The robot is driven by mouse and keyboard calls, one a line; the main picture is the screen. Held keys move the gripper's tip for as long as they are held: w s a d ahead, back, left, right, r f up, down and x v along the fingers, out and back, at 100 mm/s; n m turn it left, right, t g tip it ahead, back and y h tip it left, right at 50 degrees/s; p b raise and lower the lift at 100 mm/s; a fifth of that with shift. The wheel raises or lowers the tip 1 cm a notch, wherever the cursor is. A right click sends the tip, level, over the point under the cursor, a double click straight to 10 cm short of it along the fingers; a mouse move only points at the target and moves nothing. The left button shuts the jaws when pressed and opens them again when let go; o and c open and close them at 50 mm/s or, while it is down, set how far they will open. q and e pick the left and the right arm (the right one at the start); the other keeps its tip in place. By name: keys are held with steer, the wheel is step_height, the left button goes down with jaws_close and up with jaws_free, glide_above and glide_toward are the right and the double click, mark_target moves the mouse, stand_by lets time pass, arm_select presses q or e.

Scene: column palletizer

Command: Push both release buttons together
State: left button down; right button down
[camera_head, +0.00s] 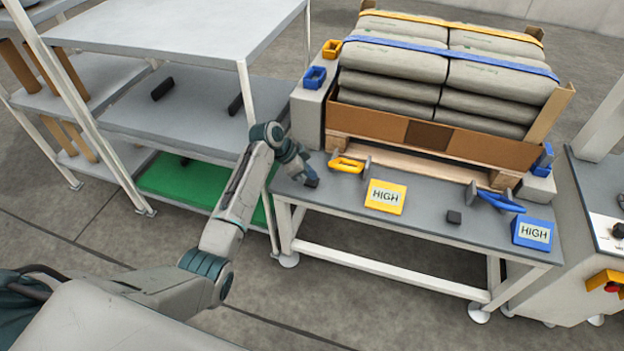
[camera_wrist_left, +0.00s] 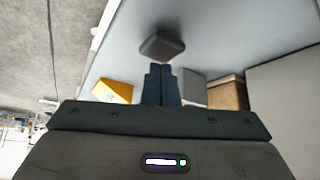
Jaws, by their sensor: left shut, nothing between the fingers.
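Two small dark grey blocks on the grey bench look like the release buttons. The right button (camera_head: 454,217) sits near the front edge, clear of anything, between the yellow and blue HIGH signs. The left button (camera_head: 312,183) is at the bench's left part, partly hidden by my left gripper (camera_head: 302,174). In the left wrist view the left button (camera_wrist_left: 162,46) lies just beyond the fingertips of my left gripper (camera_wrist_left: 161,68). Those fingers are shut together and empty. I cannot tell whether they touch the button. My right gripper is not in view.
The bench (camera_head: 340,205) also carries a yellow HIGH sign (camera_head: 385,197), a blue HIGH sign (camera_head: 533,233), a yellow handle (camera_head: 346,165) and a blue handle (camera_head: 502,203). Behind stand stacked sacks (camera_head: 440,75) on a pallet. A shelf rack (camera_head: 190,105) is at left.

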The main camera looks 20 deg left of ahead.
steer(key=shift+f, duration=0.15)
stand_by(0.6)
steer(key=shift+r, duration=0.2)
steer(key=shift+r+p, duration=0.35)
steer(key=shift+p, duration=0.05)
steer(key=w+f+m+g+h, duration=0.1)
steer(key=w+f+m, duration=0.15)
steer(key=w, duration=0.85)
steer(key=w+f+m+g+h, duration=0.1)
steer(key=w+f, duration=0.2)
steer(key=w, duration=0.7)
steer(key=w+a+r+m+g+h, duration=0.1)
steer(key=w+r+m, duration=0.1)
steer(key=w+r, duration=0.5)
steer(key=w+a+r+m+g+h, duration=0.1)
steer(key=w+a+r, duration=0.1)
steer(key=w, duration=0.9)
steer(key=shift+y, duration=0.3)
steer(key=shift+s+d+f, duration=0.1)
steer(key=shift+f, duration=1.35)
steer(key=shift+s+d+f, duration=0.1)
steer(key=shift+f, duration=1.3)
